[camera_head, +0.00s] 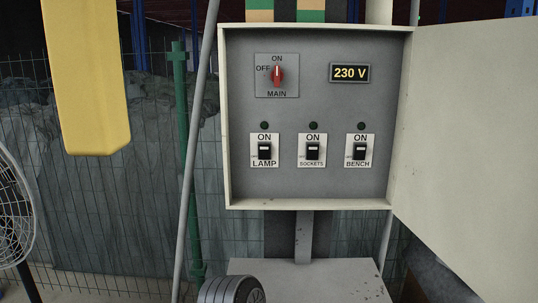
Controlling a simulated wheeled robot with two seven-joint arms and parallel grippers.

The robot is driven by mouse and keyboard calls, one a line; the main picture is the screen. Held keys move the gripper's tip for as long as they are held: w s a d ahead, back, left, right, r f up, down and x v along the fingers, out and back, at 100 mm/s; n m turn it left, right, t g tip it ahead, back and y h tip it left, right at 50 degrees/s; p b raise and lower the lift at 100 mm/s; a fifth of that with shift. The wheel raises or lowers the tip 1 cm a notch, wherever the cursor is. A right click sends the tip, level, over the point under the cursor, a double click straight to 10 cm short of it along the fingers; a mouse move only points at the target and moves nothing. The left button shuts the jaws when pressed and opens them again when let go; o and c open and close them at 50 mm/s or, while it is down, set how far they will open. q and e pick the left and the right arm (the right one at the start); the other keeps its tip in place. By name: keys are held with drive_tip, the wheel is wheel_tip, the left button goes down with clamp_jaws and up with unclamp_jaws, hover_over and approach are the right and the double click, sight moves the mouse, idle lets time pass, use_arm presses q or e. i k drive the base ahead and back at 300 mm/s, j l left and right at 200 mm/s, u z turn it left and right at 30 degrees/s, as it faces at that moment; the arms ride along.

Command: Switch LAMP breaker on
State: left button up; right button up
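The LAMP breaker (264,151) is a black toggle on a white plate marked ON at the top, at the lower left of the grey panel. Its lever position is too small to tell for certain. The round indicator above it (264,125) is dark green and looks unlit. The SOCKETS breaker (312,151) and BENCH breaker (359,151) sit to its right and look alike, also under dark indicators. The red MAIN knob (277,76) points up to ON, and the display (350,73) reads 230 V. Neither of my grippers is in view.
The cream breaker box (227,150) stands open, its door (470,140) swung out to the right. A grey post (303,235) and block (315,280) are below. A yellow object (90,80) hangs at upper left, a fan (14,215) at left. The panel front is clear.

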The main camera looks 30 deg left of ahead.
sight(264, 149)
drive_tip(key=u, duration=1.1)
